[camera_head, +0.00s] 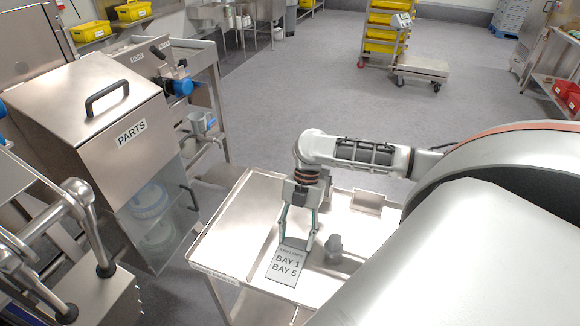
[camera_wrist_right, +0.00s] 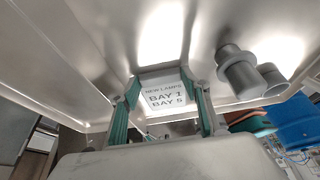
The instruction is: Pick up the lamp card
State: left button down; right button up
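The lamp card (camera_head: 284,266) is a pale card with dark print reading "BAY 1" and "BAY 5", at the front part of the metal table. My right gripper (camera_head: 297,241) points down at the card's upper edge, with its fingers spread, one near each top corner. In the right wrist view the card (camera_wrist_right: 166,96) shows between the two green-padded fingers (camera_wrist_right: 164,100). I cannot tell whether the pads touch its edges. The card rests at the table, with no visible lift.
A grey cylindrical piece (camera_head: 334,246) stands on the table (camera_head: 235,240) close to the right of the card. A small metal tray (camera_head: 368,203) lies behind it. A steel PARTS cabinet (camera_head: 95,125) stands to the left. Open floor lies beyond.

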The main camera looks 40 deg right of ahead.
jog(key=shift+r, duration=0.1)
jog(key=shift+c, duration=0.4)
jog(key=shift+w+r, duration=0.1)
jog(key=shift+r, duration=0.4)
notch_tip(320, 180, up, 19)
jog(key=shift+f, duration=0.1)
